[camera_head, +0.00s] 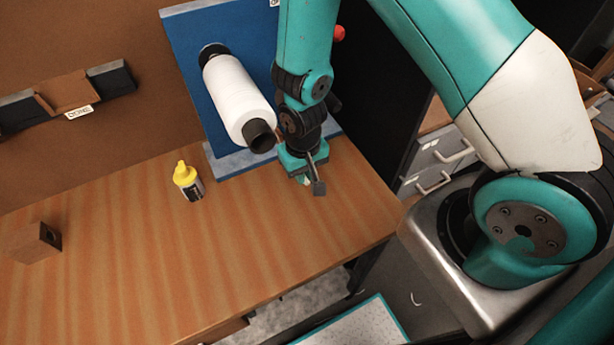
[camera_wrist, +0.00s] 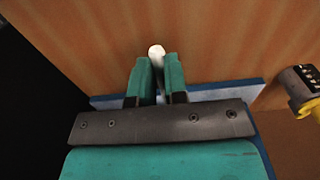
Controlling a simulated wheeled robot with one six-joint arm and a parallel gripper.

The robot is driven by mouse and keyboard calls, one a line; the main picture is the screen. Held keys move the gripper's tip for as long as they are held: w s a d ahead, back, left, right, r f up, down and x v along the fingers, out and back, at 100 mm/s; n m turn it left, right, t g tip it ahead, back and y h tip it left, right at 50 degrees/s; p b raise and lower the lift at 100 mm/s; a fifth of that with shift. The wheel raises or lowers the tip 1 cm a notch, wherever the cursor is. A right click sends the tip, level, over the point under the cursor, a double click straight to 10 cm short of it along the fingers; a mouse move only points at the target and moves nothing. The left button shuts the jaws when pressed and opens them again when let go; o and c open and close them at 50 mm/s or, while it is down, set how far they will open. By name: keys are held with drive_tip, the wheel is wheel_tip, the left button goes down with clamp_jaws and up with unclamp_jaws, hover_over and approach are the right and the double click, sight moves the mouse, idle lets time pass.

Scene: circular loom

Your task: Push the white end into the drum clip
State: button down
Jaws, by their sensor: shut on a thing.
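My gripper (camera_head: 304,175) points down above the wooden table, in front of the blue board and to the right of the drum's near end. In the wrist view its two teal fingers (camera_wrist: 157,68) are shut on a small white piece, the white end (camera_wrist: 156,50), whose tip sticks out past them. A white drum (camera_head: 238,98) with black ends sticks out from the blue board (camera_head: 190,50). I cannot make out the drum clip in either view. The white end is apart from the drum, and most of it is hidden by the fingers.
A bottle with a yellow cap (camera_head: 186,174) stands on the table (camera_head: 130,245), left of the board's base; it also shows in the wrist view (camera_wrist: 301,88). A brown block (camera_head: 33,243) sits far left. A black panel is right of the board. The table's front is clear.

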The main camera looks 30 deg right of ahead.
drive_tip(key=shift+w, duration=1.6)
drive_tip(key=shift+w, duration=0.2)
drive_tip(key=shift+w, duration=0.85)
drive_tip(key=shift+w, duration=0.2)
drive_tip(key=shift+w, duration=1)
drive_tip(key=c, duration=1.1)
unclamp_jaws()
drive_tip(key=shift+r+b, duration=0.1)
drive_tip(key=shift+b, duration=0.2)
wheel_tip(320, 180, up, 17)
drive_tip(key=b, duration=0.4)
drive_tip(key=shift+r, duration=0.15)
